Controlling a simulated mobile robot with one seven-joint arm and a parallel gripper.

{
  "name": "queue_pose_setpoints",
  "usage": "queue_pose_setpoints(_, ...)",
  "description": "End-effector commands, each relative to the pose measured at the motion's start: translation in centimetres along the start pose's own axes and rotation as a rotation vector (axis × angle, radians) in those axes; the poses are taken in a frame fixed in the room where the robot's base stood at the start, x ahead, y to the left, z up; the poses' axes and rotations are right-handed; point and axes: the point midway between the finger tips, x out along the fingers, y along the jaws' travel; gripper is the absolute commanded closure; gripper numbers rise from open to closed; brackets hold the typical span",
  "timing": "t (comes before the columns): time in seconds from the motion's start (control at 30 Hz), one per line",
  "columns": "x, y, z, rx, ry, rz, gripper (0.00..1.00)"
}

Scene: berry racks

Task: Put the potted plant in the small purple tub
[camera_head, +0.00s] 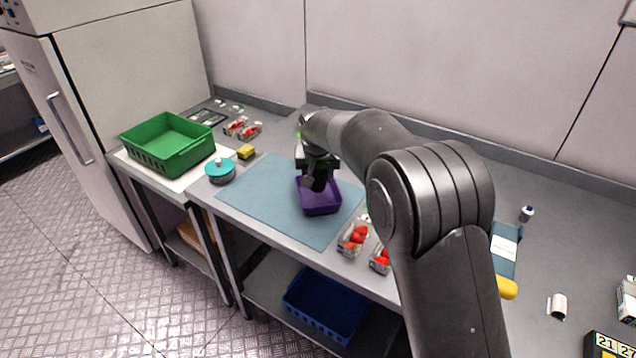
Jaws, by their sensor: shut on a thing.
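The small purple tub (322,208) stands on the blue-grey mat, near the mat's right side. My gripper (317,184) points down over the tub, with its tips at or inside the opening. It is shut on a small dark thing that is mostly hidden by the gripper and wrist. This looks to be the potted plant, as no plant shows anywhere else. I cannot tell whether it touches the tub floor.
The blue-grey mat (262,205) is clear to the left. A green crate (165,153), a teal-lidded pot (220,172) and a yellow sponge (245,152) stand left. Strawberry punnets (352,240) sit right of the tub. A blue crate (326,306) is on the lower shelf.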

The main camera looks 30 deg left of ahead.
Motion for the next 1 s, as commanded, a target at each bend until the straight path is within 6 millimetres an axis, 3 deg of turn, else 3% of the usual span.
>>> queue_pose_setpoints(0.2,3.0,0.0,1.3,-0.001,-0.003,0.001,0.73)
queue_pose_setpoints(0.6,3.6,0.1,1.5,0.0,-0.001,0.0,0.73)
queue_pose_setpoints(0.63,3.5,0.1,1.5,0.0,-0.001,0.0,0.47)
queue_pose_setpoints(0.7,3.5,0.1,1.5,0.0,-0.001,0.0,0.41)
queue_pose_setpoints(1.0,3.2,0.1,1.4,0.0,-0.001,0.0,0.4)
